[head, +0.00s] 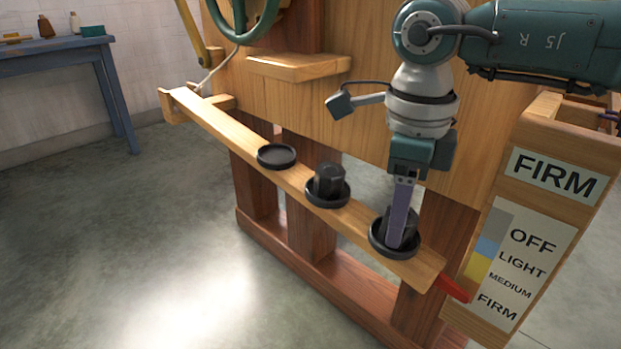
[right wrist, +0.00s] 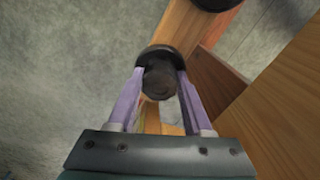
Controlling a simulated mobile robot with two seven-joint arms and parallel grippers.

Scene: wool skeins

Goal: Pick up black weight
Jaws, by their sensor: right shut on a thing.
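One black weight (right wrist: 161,83) stands in the black cup nearest the red-tipped end of the wooden beam (head: 232,128). My right gripper (head: 397,240) reaches down from above and is shut on this weight; in the right wrist view its two purple fingers lie on either side of it. The weight is still down at its cup (head: 376,245), and the fingers partly hide it in the head view. A second black weight (head: 329,180) stands in the middle cup (head: 325,202). My left gripper is not in view.
The third cup (head: 276,156) on the beam is empty. A wooden panel (head: 553,185) with FIRM, OFF, LIGHT and MEDIUM labels stands close to the right of my arm. A red tip (head: 451,288) sticks out at the beam's end. Open floor lies to the left.

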